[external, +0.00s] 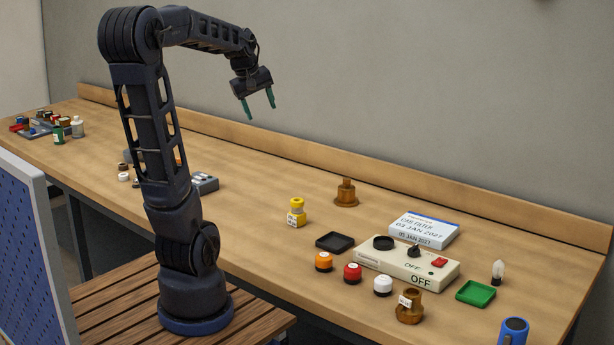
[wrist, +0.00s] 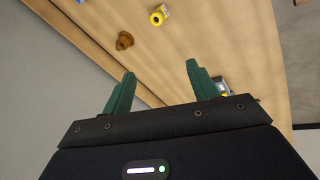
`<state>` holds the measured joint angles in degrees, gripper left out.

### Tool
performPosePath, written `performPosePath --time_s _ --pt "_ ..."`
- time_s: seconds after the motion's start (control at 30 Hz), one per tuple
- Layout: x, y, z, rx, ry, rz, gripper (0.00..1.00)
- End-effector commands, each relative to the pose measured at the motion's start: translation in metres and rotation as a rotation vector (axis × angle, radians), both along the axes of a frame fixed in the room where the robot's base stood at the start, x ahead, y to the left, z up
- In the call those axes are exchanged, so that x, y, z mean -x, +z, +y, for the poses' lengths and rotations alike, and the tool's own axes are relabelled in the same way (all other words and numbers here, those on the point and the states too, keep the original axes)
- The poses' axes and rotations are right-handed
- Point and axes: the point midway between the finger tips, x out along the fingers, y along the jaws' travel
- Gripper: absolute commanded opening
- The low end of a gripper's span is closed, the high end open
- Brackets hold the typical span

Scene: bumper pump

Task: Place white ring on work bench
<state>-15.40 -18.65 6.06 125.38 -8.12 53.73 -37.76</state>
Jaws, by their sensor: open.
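My gripper (external: 260,112) is open and empty, high above the work bench (external: 270,180). In the wrist view its green fingers (wrist: 160,70) are spread with nothing between them. No plain white ring can be made out for certain. A small round white-topped piece (external: 383,285) stands on the bench beside a red one (external: 352,273) and an orange one (external: 324,261), far right of and below my gripper. Another small whitish round piece (external: 123,176) lies at left near my arm, too small to tell its shape.
A white control box (external: 440,272) marked OFF, a black tray (external: 335,242), a green tray (external: 475,293) and brass fittings (external: 346,193) crowd the right side. A yellow bottle (external: 297,212) stands mid-bench, also in the wrist view (wrist: 159,15). The bench behind it is clear.

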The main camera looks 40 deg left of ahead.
Motion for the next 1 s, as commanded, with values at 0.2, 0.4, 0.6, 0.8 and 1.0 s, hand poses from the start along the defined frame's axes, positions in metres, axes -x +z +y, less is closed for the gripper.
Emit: performPosePath --time_s 0.2,0.4,0.6,0.8,1.0 --pt "0.060 -0.011 -0.070 -0.144 -0.377 -0.014 0.59" --pt "0.117 -0.032 -0.113 -0.285 -0.709 -0.026 0.59" --pt "0.155 -0.052 -0.135 -0.390 -0.938 -0.031 0.59" --pt "0.167 -0.060 -0.140 -0.427 -1.016 -0.033 0.59" --pt "0.167 -0.060 -0.140 -0.427 -1.017 -0.032 0.59"
